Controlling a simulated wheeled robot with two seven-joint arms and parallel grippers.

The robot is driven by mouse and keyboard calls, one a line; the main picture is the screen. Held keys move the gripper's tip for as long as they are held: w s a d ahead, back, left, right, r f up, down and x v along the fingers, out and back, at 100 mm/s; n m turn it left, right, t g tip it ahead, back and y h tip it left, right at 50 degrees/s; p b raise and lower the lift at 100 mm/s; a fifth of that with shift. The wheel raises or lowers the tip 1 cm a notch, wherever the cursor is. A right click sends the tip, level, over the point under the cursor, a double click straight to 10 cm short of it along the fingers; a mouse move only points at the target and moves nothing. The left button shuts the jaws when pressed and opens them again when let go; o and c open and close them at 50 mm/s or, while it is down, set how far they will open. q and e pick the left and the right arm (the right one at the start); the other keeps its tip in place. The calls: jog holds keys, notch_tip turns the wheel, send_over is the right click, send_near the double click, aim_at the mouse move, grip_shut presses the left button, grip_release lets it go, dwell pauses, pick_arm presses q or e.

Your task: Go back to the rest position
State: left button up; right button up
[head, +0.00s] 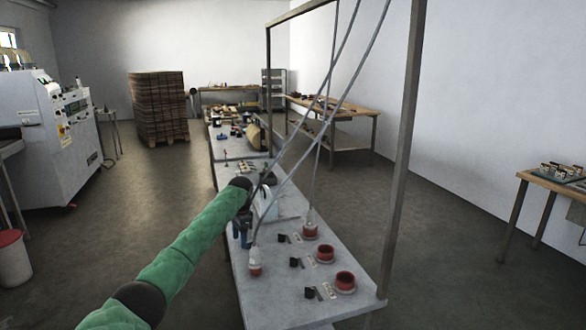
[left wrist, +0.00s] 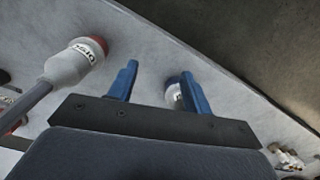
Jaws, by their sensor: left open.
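My left arm, in a green sleeve, reaches over the grey table (head: 290,300) in the head view. My left gripper (head: 242,233) hangs from it above the table's left side. In the left wrist view its two blue fingers (left wrist: 160,85) are apart, with nothing held between them. A white cable-fed connector with a red end (left wrist: 75,65) lies left of the fingers, apart from them. A small white object (left wrist: 173,93) is partly hidden behind the right finger. My right gripper is not in view.
A wooden frame (head: 399,150) stands over the table, with grey cables hanging to a white-and-red connector (head: 255,262) and another (head: 310,228). Red round sockets (head: 345,282) sit at the front right. A white machine (head: 60,140) stands left. The floor between is clear.

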pick_arm(q)
jog(key=s+a+r+n+y, duration=0.1)
jog(key=s+a+n, duration=0.15)
jog(key=a, duration=1.75)
jog(key=s+a+r+n+y, duration=0.15)
jog(key=s+a, duration=0.25)
jog(key=a, duration=1.7)
jog(key=s+d+f, duration=0.4)
jog(key=s+f, duration=0.4)
jog(key=f, duration=0.3)
jog(key=s+d+f, duration=0.3)
jog(key=s+f, duration=0.5)
jog(key=f, duration=0.4)
jog(key=s+d+f, duration=0.4)
jog(key=s+f, duration=0.3)
jog(key=f, duration=0.4)
jog(key=s+d+f, duration=0.2)
jog(key=s+f, duration=0.2)
jog(key=s, duration=0.7)
jog(key=s+d+f, duration=0.2)
jog(key=s+f, duration=0.2)
jog(key=s, duration=0.6)
jog(key=s+d+r+n+t, duration=0.1)
jog(key=s+d+t, duration=0.15)
jog(key=s, duration=1.65)
jog(key=s+d+f+n+g+h, duration=0.1)
jog(key=d+n+h, duration=0.3)
jog(key=d, duration=2.3)
jog(key=shift+s+f, duration=0.4)
jog(key=shift+f, duration=0.05)
